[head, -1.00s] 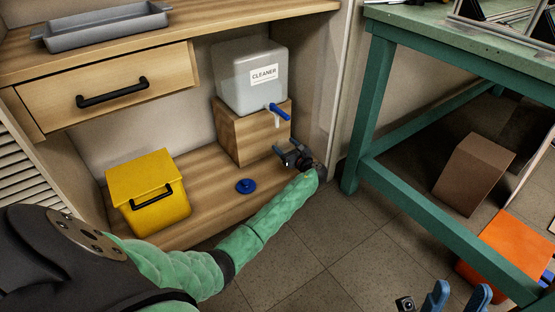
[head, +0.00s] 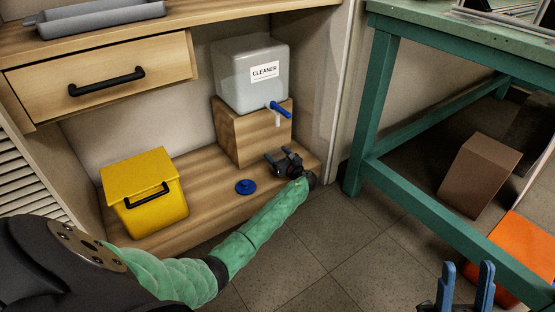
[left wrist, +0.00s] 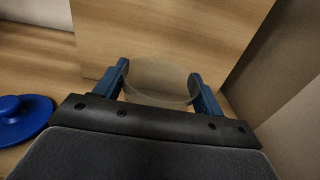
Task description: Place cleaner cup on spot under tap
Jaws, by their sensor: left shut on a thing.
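My left gripper (head: 281,159) is low over the shelf, in front of the wooden block under the cleaner tank. In the left wrist view, its blue fingers are shut on a clear cup (left wrist: 160,82), one on each side of it. The cup is hard to make out in the head view. The tank's blue-handled tap (head: 280,110) is above the gripper. No marked spot can be made out under the tap. My right gripper (head: 467,268) is at the bottom right, fingers apart and empty.
The white cleaner tank (head: 251,85) stands on the wooden block (head: 240,135). A blue lid with a knob (head: 246,187) lies on the shelf, left of my gripper. A yellow box (head: 145,190) is further left. A side wall closes the shelf's right end.

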